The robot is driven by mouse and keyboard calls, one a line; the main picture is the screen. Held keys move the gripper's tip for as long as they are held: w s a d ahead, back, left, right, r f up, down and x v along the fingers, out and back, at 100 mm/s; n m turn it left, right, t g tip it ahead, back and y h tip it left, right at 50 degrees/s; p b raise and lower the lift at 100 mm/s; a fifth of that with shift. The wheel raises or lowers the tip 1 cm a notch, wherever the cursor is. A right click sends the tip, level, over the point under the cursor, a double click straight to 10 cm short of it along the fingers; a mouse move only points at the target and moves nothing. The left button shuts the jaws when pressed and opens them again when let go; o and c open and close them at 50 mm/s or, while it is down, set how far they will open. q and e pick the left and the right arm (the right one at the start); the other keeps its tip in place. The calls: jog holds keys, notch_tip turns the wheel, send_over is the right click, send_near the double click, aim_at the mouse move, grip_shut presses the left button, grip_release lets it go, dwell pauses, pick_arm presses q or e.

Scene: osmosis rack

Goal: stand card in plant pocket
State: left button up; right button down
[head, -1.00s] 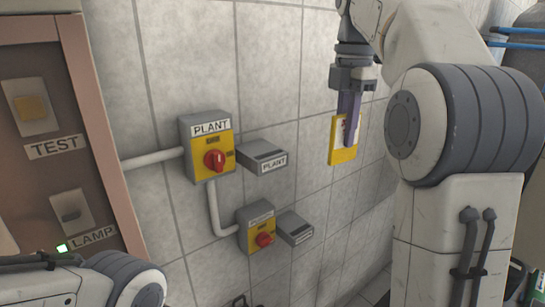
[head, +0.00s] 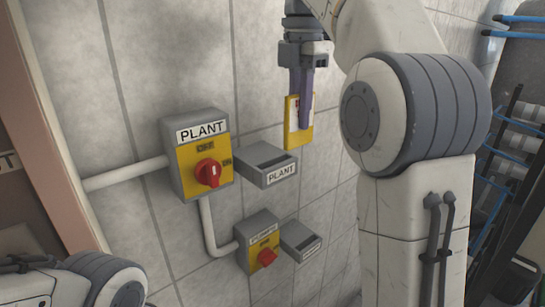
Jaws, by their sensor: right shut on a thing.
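The yellow card (head: 306,132) hangs upright from my right gripper (head: 301,120), which is shut on it. A finger covers part of the card's face. The plant pocket (head: 268,165), a grey box with a dark slot in its top and a PLANT label on its front, is fixed to the wall. The card is above and to the right of the pocket in the picture, with its lower edge near the pocket's back right corner; I cannot tell the gap in depth. My left gripper is out of view; only part of that arm shows at bottom left.
The PLANT switch box (head: 199,158) with a red knob is left of the pocket. Below are a smaller switch box (head: 259,240) and a second pocket (head: 301,242). A conduit (head: 125,174) runs along the tiled wall. Pipes and a rack (head: 510,150) stand at right.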

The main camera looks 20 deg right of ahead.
jog(key=shift+w+a+f+p, duration=0.15)
jog(key=shift+w+a+f, duration=0.2)
jog(key=shift+a+f, duration=0.55)
jog(key=shift+w+a+f+p, duration=0.1)
jog(key=shift+w+a+f, duration=0.3)
jog(key=shift+f, duration=0.95)
jog(key=shift+w+a+f+p, duration=0.15)
jog(key=shift+w+a+f, duration=0.1)
jog(key=shift+a+f, duration=0.7)
jog(key=shift+d+f, duration=0.15)
jog(key=shift+d, duration=0.05)
jog(key=shift+f, duration=0.15)
jog(key=c, duration=0.9)
grip_release()
